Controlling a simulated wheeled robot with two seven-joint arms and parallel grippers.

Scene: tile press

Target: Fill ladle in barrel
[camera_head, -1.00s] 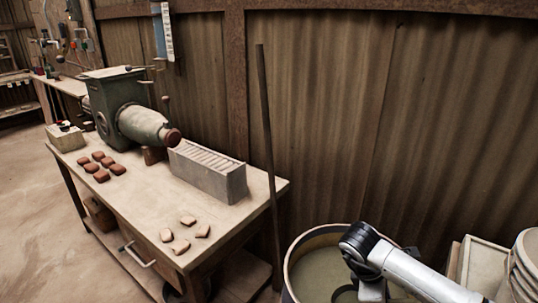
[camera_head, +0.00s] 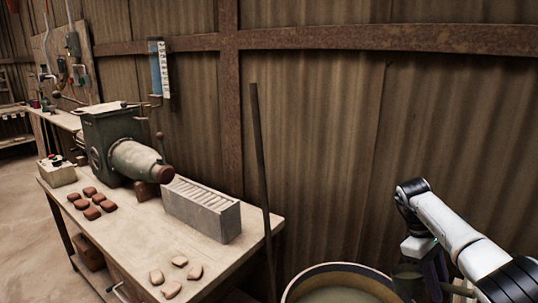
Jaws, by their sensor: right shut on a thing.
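The barrel (camera_head: 318,272) stands at the bottom edge, with a pale rim and murky greenish-grey liquid inside; its lower part is cut off. My right gripper (camera_head: 432,274) points down beside the barrel's right rim, small and dark under the white wrist. It is shut on what looks like the ladle (camera_head: 408,281), a dark cup-like shape at the barrel's right edge. The ladle's handle is mostly hidden by the gripper, and I cannot see into its cup. My left gripper is not in view.
A wooden table (camera_head: 130,225) at left carries a green press (camera_head: 112,140), a grey slotted block (camera_head: 202,208), and several red and pale tiles. A dark pole (camera_head: 262,185) leans on the corrugated wall, between table and barrel.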

